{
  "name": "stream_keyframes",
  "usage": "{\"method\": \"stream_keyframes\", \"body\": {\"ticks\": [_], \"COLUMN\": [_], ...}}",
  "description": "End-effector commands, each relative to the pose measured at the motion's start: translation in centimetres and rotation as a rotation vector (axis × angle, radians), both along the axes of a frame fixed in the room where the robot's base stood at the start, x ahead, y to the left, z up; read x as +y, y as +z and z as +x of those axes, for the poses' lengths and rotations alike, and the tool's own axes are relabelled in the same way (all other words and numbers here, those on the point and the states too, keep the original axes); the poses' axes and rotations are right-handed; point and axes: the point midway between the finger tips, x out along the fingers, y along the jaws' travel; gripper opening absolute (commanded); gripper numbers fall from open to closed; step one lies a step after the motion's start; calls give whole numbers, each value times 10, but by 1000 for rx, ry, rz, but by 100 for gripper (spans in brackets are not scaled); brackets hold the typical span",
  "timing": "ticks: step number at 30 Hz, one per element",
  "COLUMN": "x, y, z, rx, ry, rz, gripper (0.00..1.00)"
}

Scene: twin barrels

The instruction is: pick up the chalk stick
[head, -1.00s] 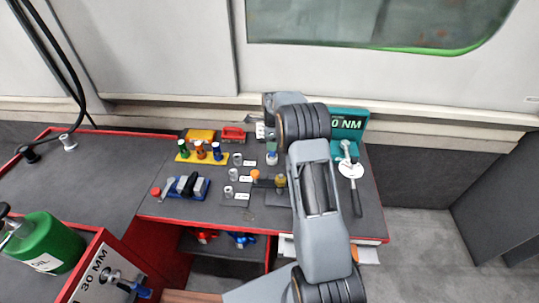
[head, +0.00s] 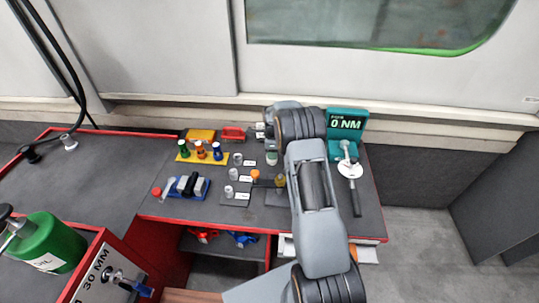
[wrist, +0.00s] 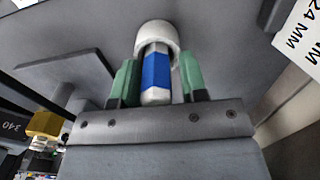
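The chalk stick (wrist: 155,75), white with a blue band, shows in the wrist view between my gripper's two green fingers (wrist: 156,82). Its far end sits in or against a white round ring or cup (wrist: 157,38). The fingers are on either side of the stick, with a narrow gap showing on the right, so my gripper looks open around it. In the head view my wrist and arm cover much of the bench's back right, and I cannot make out the stick there.
The grey bench (head: 225,212) has red edges. A teal torque display (head: 346,122) stands right of my arm. A yellow rack (head: 203,157) with coloured bottles, a blue tray (head: 186,188) and several small metal cylinders lie to the left. A green oil can (head: 50,240) is front left.

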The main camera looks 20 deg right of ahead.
Motion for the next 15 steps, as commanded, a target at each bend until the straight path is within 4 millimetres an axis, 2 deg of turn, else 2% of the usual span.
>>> {"method": "stream_keyframes", "body": {"ticks": [2,12,15], "x": [0,0,0], "y": [0,0,0], "z": [0,0,0], "rx": [0,0,0], "ry": [0,0,0], "rz": [0,0,0], "gripper": [32,0,0]}}
